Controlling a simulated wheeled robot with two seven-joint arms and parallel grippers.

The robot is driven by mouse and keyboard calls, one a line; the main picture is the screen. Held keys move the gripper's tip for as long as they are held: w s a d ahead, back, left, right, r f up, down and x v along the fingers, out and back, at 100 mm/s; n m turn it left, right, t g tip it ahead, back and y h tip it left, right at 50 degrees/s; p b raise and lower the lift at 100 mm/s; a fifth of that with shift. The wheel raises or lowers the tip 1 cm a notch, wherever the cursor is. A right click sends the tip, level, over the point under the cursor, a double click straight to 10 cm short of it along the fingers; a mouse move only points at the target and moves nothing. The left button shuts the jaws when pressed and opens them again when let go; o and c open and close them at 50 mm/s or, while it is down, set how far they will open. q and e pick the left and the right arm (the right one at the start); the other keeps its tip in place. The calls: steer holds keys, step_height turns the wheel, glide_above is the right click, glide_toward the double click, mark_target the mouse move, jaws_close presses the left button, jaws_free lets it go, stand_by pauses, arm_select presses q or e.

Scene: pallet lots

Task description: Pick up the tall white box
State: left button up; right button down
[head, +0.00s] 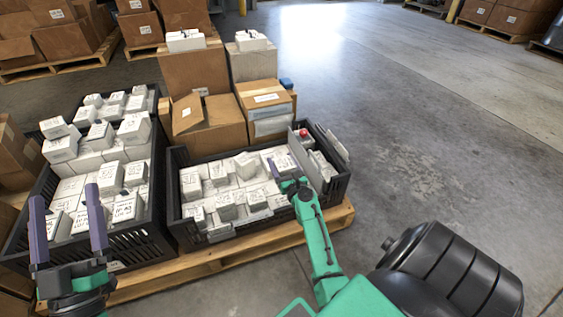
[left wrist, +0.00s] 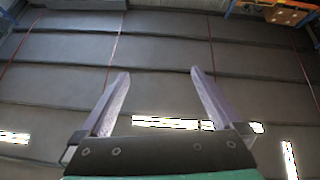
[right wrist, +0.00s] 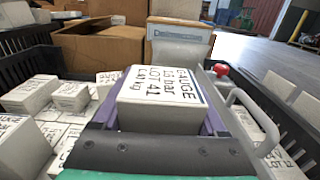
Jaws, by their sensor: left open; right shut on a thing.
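My right gripper (head: 285,172) is shut on a white box (right wrist: 160,98) with black print reading GAUGE, 16 bar and LOT 41. The box sits between the purple fingers in the right wrist view; its lower part is hidden, so I cannot tell its height or whether it is clear of the crate. It is over the right part of the right black crate (head: 171,195), among many white boxes (head: 243,164). My left gripper (head: 66,195) is open and empty in front of the left black crate (head: 150,238); its wrist view (left wrist: 155,95) shows nothing between the fingers.
A divider (head: 306,163) stands right of the held box, near a red knob (right wrist: 221,70) and a grey handle (right wrist: 248,110). An open cardboard box (head: 208,128) and stacked cartons (head: 195,72) stand behind. The crates rest on a wooden pallet (head: 270,240). The floor (head: 420,140) right is clear.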

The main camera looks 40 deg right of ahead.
arm_select(q)
steer(key=s+d+f+n+g+y+p, duration=0.1)
steer(key=s+f+g, duration=0.25)
steer(key=f, duration=0.85)
steer(key=s+d+f+g+y+p, duration=0.1)
steer(key=s+f+g, duration=0.3)
steer(key=f, duration=0.9)
steer(key=s+f+g+p, duration=0.3)
steer(key=s+g+p, duration=0.1)
steer(key=s, duration=0.1)
steer(key=shift+g+y, duration=0.5)
steer(key=shift+g, duration=0.45)
steer(key=r+p, duration=0.4)
steer(key=shift+a+r+p, duration=0.2)
steer(key=shift+r+p, duration=0.15)
